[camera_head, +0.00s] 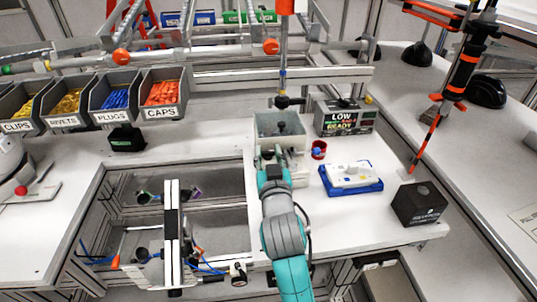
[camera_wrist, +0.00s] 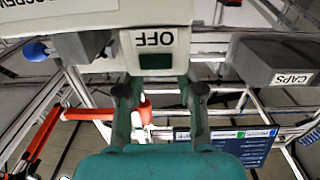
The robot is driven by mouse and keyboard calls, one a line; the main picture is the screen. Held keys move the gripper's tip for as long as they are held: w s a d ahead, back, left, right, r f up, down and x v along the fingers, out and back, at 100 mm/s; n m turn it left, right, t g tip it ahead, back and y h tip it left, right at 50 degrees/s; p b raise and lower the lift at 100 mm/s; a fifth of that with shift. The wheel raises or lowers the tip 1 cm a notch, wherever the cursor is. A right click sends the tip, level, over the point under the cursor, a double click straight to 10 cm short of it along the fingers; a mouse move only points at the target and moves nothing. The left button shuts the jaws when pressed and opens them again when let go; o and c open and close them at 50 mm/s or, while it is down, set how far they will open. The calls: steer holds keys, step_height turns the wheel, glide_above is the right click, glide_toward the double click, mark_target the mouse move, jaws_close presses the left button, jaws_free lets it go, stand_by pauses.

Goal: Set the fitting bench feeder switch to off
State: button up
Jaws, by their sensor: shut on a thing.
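The bench feeder (camera_head: 262,121) is a grey-cream box at the middle of the fitting bench (camera_head: 222,137). In the wrist view, its cream switch part (camera_wrist: 153,38) fills the top middle, with an upside-down OFF label and a dark green rectangle below. My gripper (camera_head: 273,157) is at the feeder's front, and its arm hides part of that face. In the wrist view, the two fingers of my gripper (camera_wrist: 160,88) reach up on either side of the dark green rectangle and are shut on the switch part. The exact contact is hard to see.
Labelled part bins (camera_head: 163,90) line the back left. Open bench bays (camera_head: 215,185) lie left of my arm.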

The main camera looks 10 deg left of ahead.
steer(key=o, duration=0.9)
steer(key=v, duration=1.2)
